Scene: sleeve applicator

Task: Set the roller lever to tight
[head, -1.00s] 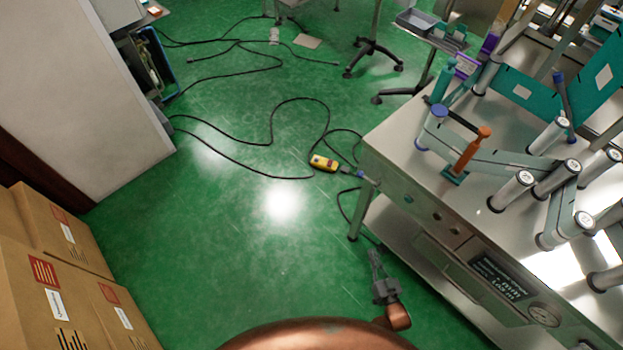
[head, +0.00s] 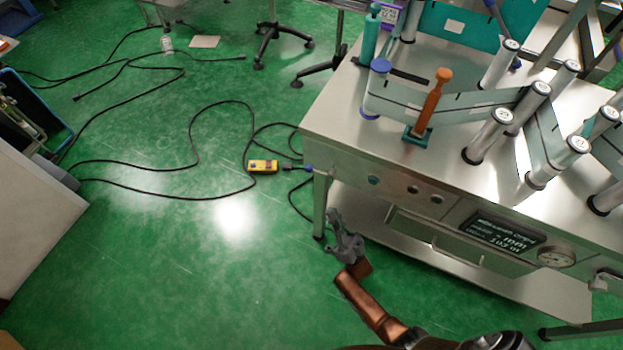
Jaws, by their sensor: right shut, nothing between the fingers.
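A lever with an orange handle (head: 433,103) stands on a small teal base (head: 417,136) on top of the steel machine (head: 340,130). Its handle leans slightly to the right. A teal band (head: 473,102) runs behind it between rollers. No tight or loose marking is readable, so I cannot tell its setting. A teal post (head: 371,32) stands farther back near the machine's left edge. My right gripper (head: 341,230) is shut and empty, beside the machine's front left leg and apart from the lever. My left gripper is out of view.
Several silver rollers (head: 488,136) stand right of the lever. The machine's front carries a dark display (head: 503,235) and a round gauge (head: 556,257). A yellow box (head: 262,166) and black cables lie on the green floor. Floor to the left is mostly open.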

